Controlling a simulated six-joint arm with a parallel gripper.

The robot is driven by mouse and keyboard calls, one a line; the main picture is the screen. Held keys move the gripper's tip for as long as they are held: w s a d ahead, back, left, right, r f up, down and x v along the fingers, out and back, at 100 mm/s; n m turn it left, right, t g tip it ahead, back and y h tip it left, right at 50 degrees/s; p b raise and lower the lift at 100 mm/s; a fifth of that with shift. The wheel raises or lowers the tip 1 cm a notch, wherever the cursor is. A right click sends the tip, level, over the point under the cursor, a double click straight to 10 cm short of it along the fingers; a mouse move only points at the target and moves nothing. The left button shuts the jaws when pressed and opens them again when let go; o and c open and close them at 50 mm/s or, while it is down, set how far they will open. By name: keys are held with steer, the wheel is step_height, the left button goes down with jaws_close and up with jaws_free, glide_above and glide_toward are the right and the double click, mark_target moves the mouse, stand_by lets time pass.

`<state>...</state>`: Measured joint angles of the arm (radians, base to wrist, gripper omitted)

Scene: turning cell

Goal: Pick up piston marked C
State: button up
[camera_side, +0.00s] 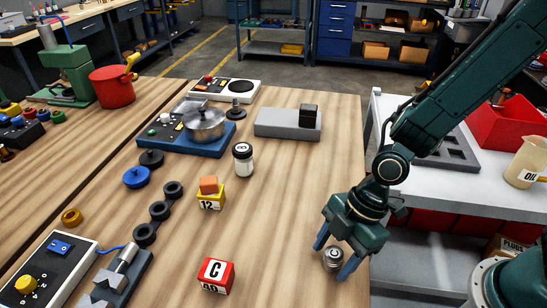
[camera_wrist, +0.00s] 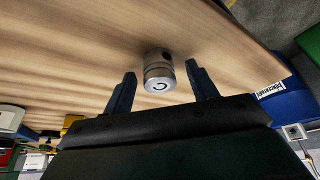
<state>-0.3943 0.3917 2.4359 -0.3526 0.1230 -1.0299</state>
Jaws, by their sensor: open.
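The piston marked C (camera_wrist: 158,72) is a short silver cylinder standing upright on the wooden table, with a dark letter C on its end face. In the side view the piston (camera_side: 333,257) is near the table's right front edge. My gripper (camera_side: 331,263) is low over it, with its blue fingers apart on either side. In the wrist view my gripper (camera_wrist: 161,69) is open and the piston lies between the fingertips. I see a gap to each finger there. The piston's lower part is not clear in the side view.
A yellow block marked 12 (camera_side: 211,199) with an orange piece on top and a dark-topped cylinder (camera_side: 243,159) are farther back. The table's right edge is close; the wood around the piston is otherwise clear.

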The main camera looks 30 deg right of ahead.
mark_target(334, 253)
steer(key=shift+f, duration=0.15)
steer(key=shift+c, duration=0.2)
steer(key=c, duration=1.1)
steer(key=shift+r, duration=0.2)
step_height(334, 253, up, 20)
steer(key=shift+f, duration=0.15)
stand_by(0.7)
